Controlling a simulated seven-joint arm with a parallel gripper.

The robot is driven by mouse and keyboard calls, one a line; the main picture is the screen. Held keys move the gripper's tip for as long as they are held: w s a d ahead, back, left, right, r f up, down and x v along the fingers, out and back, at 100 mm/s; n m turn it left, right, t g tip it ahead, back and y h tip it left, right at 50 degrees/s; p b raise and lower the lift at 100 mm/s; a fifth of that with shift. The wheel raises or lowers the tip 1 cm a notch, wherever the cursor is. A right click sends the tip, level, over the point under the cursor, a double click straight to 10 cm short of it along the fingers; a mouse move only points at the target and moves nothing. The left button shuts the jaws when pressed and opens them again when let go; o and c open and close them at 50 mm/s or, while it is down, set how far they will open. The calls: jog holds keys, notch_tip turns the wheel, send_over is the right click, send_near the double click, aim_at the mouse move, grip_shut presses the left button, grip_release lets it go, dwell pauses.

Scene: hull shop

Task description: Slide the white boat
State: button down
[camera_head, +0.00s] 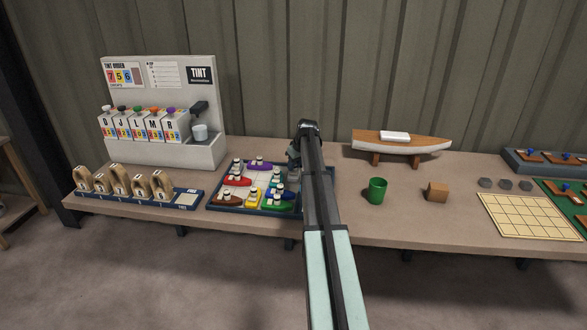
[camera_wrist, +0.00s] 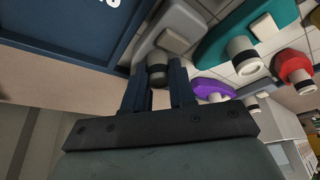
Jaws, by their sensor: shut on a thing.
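A pale grey-white boat (camera_wrist: 185,22) with a tan block on its deck lies at the top centre of the wrist view, beside the navy rim of the tray (camera_wrist: 75,30). My gripper (camera_wrist: 159,80) is shut on the dark-topped funnel of this boat. In the head view my arm hides the gripper's fingers and this boat, at the right side of the tray (camera_head: 238,210). A teal boat (camera_wrist: 225,38) lies next to it in the wrist view.
The tray also holds a yellow boat (camera_head: 253,199), a brown boat (camera_head: 227,201) and a green boat (camera_head: 277,204). A green cup (camera_head: 377,190), a wooden block (camera_head: 437,192) and a model hull (camera_head: 400,144) stand to the right. A tint machine (camera_head: 160,110) stands behind left.

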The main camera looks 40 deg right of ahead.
jog(key=shift+w+d, duration=0.2)
jog(key=shift+w, duration=0.05)
jog(key=c, duration=0.9)
grip_release()
jog(key=v, duration=1.4)
jog(key=shift+s+f, duration=0.1)
